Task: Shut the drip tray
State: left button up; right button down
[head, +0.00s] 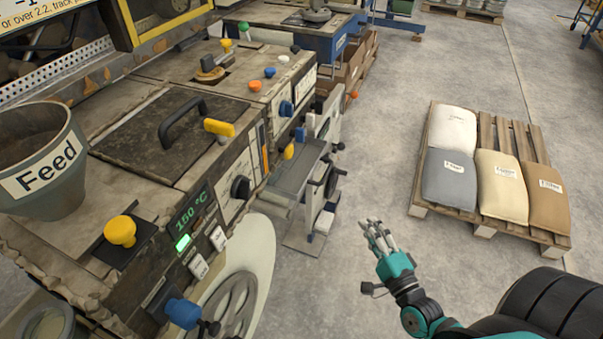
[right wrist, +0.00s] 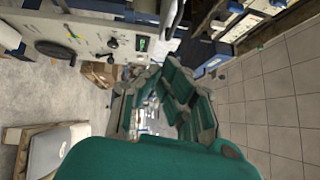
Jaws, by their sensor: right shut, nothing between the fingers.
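A grey, flat, tray-like part (head: 295,175) juts out from the right side of the machine in the head view. It may be the drip tray, but I cannot tell for sure. My right gripper (head: 377,229), with grey fingers and a teal body, is over the floor to the right of it and apart from it. The right gripper also shows in the right wrist view (right wrist: 165,108), shut and empty. My left gripper is not in view.
A pallet (head: 486,228) with several sacks stands at the right. Bare floor lies between machine and pallet.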

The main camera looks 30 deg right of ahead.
jog(key=p, duration=0.1)
send_near(328, 172)
jog(key=w+d+f, duration=0.1)
jog(key=w+d, duration=0.2)
jog(key=d, duration=0.1)
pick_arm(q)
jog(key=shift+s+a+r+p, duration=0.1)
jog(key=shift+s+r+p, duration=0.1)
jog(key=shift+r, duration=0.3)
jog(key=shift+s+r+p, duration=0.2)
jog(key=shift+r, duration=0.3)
pick_arm(e)
jog(key=shift+w+a+r, duration=0.1)
jog(key=shift+w+a, duration=0.45)
jog(key=shift+a, duration=0.25)
jog(key=shift+w+a+r, duration=0.1)
jog(key=shift+w+a, duration=0.45)
jog(key=shift+a, duration=0.25)
jog(key=shift+w+a, duration=0.95)
jog(key=shift+w, duration=0.1)
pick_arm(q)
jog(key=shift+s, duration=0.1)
pick_arm(e)
jog(key=shift+f, duration=0.1)
